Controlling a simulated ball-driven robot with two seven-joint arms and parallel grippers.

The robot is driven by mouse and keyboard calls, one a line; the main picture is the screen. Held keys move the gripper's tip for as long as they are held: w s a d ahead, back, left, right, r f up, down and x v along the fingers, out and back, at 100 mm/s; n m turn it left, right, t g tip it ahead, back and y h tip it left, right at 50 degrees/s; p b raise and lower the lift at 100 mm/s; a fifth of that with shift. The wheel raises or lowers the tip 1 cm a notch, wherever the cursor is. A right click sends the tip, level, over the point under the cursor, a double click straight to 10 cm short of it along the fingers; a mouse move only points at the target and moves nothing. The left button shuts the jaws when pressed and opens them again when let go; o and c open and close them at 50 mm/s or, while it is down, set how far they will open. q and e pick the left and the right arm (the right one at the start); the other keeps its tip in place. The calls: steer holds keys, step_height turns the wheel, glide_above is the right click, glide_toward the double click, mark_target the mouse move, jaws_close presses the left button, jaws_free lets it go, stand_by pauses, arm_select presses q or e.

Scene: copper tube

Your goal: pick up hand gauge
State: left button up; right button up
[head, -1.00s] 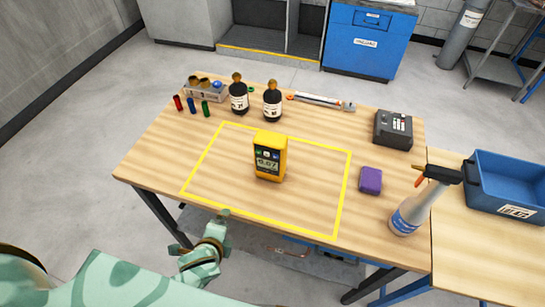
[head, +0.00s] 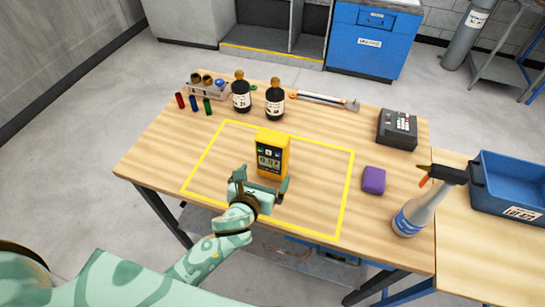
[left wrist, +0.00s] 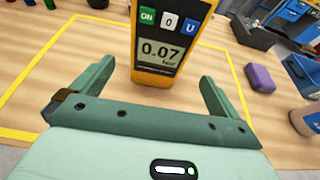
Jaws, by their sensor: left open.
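The hand gauge (head: 272,154) is a yellow device with a dark face, standing upright inside the yellow taped rectangle on the wooden table. In the left wrist view the gauge (left wrist: 167,45) shows a display reading 0.07 and several coloured buttons; its top is cut off. My left gripper (head: 262,180) is open and empty, just in front of the gauge on the near side. In the left wrist view its two fingers (left wrist: 155,78) are spread wide, with the gauge's lower part beyond and between them. My right gripper is not in view.
A purple block (head: 373,180) and a spray bottle (head: 416,205) stand to the right. Two dark bottles (head: 275,103), a rack (head: 207,90) and a dark keypad device (head: 397,130) stand farther back. A blue bin (head: 512,185) is at far right. Table around the gauge is clear.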

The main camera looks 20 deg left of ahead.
mark_target(270, 165)
arm_select(q)
steer(key=x, duration=0.3)
steer(key=shift+w+f+b, duration=0.15)
steer(key=shift+w+b, duration=0.15)
steer(key=shift+w, duration=0.05)
steer(key=b+x, duration=0.1)
steer(key=x, duration=0.3)
steer(key=shift+w+f+b, duration=0.2)
steer(key=shift+f+b, duration=0.1)
steer(key=shift+w+f, duration=0.1)
steer(key=shift+w, duration=0.25)
steer(key=shift+c, duration=0.7)
steer(key=c, duration=1.1)
